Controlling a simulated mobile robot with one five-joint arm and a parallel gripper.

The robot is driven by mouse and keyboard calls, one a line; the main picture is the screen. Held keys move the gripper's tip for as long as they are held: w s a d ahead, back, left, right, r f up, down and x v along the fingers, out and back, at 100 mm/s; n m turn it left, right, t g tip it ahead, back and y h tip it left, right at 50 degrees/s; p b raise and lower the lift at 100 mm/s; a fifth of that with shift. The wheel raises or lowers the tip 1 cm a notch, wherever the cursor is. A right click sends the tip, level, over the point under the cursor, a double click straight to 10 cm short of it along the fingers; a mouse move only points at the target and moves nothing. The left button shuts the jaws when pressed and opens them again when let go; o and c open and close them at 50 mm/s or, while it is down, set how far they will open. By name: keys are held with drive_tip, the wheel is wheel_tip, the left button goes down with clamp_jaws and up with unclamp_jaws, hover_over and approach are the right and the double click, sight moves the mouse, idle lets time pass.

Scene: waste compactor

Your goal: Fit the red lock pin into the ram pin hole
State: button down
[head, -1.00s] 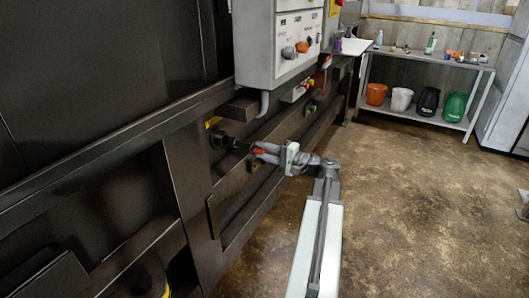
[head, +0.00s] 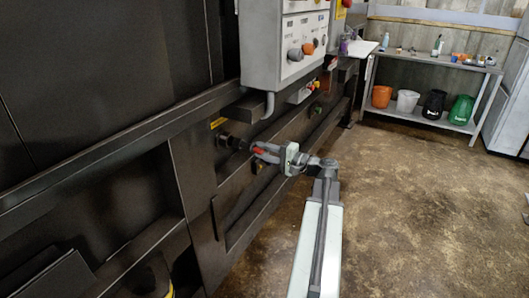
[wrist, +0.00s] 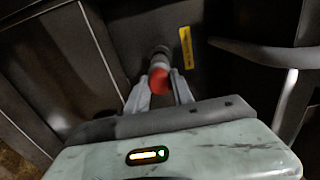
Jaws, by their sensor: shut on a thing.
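The red lock pin (head: 258,150) is held between the fingers of my gripper (head: 256,151), which is shut on it. The pin's red end (wrist: 159,81) also shows between the two fingers in the wrist view. Ahead of it is a dark round fitting (head: 226,141) on the compactor's side, below a yellow label (head: 218,123). In the wrist view the dark fitting (wrist: 159,57) lies in line with the pin. The pin's far end and the hole itself are dark, and I cannot tell whether the pin is inside.
A grey control box (head: 285,45) with knobs overhangs above my gripper, with a grey conduit (head: 269,105) below it. A dark ledge (head: 240,235) runs along the compactor. A shelf (head: 430,62) with buckets stands at the back right. The floor to the right is clear.

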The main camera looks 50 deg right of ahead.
sight(252, 147)
drive_tip(key=shift+x, duration=2.25)
drive_tip(key=c, duration=1)
unclamp_jaws()
drive_tip(key=shift+c, duration=0.5)
drive_tip(key=shift+v, duration=3.55)
